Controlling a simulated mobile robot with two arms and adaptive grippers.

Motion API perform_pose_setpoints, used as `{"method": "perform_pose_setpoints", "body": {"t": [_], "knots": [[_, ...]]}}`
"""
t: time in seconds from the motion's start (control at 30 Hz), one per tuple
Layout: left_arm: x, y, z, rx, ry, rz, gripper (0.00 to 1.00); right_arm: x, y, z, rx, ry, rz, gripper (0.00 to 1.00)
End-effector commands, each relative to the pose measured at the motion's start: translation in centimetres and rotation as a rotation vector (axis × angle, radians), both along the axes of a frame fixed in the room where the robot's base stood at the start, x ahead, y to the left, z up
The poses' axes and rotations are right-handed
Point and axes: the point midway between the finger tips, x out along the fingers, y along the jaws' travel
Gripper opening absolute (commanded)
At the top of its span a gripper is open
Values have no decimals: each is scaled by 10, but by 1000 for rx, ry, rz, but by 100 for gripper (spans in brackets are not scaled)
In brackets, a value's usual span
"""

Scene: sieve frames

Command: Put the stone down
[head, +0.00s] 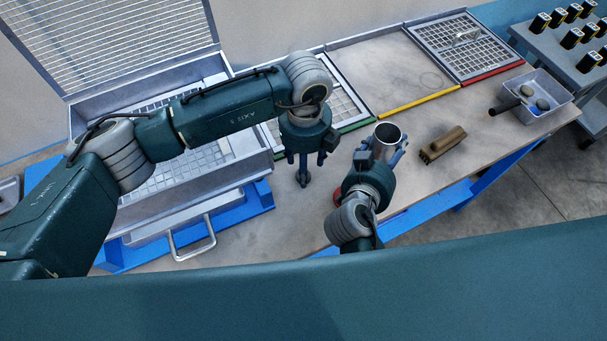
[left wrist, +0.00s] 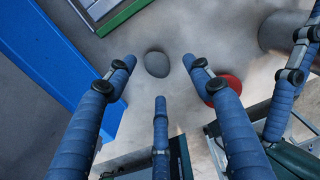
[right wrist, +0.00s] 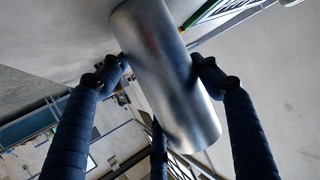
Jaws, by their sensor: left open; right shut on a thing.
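A grey rounded stone (left wrist: 156,64) rests on the tabletop in the left wrist view, between and beyond the fingertips of my left gripper (left wrist: 160,75). The fingers are open and appear clear of it. In the head view my left gripper (head: 305,165) points down over the table near the green-edged frame and hides the stone. My right gripper (head: 383,155) is shut on a shiny metal cylinder (head: 388,132), which also fills the middle of the right wrist view (right wrist: 170,75).
A brush (head: 443,145) lies right of the cylinder. A grey bin (head: 560,96) at the right holds stones. A red disc (left wrist: 226,88) lies near my left gripper. A green-edged frame (head: 345,127) and a red-edged frame (head: 497,68) flank bare table. A metal box (head: 230,165) stands left.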

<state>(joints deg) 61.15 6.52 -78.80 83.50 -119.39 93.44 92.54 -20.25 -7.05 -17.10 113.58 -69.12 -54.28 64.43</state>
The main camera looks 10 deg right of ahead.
Motion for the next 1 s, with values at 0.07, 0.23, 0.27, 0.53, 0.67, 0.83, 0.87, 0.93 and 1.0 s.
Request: {"method": "perform_pose_setpoints", "body": {"t": [0.07, 0.23, 0.27, 0.53, 0.67, 0.83, 0.87, 0.93, 1.0], "knots": [[0, 3, -14, 3, 4, 2, 52, -1, 0, -2, 1, 3, -1, 6], [0, 3, -37, 2, 2, 1, 52, -1, 0, -2, 1, 3, -1, 6], [1, 3, -38, 2, 1, 1, 52, -1, 0, -2, 1, 3, -1, 6], [1, 3, -39, 1, 0, 0, 40, -1, 0, -2, 1, 3, -1, 6], [1, 3, -39, 1, 0, 0, 14, -1, 0, -2, 1, 3, -1, 6], [1, 3, -39, 1, 0, 0, 5, -1, 0, -2, 1, 3, -1, 6], [1, 3, -39, 1, 0, 0, 5, -1, 0, -2, 1, 3, -1, 6], [1, 3, -38, 1, 0, 0, 5, -1, 0, -2, 1, 3, -1, 6], [1, 2, -35, 0, -1, 0, 5, -1, 0, -1, 1, 3, -1, 6]]}}
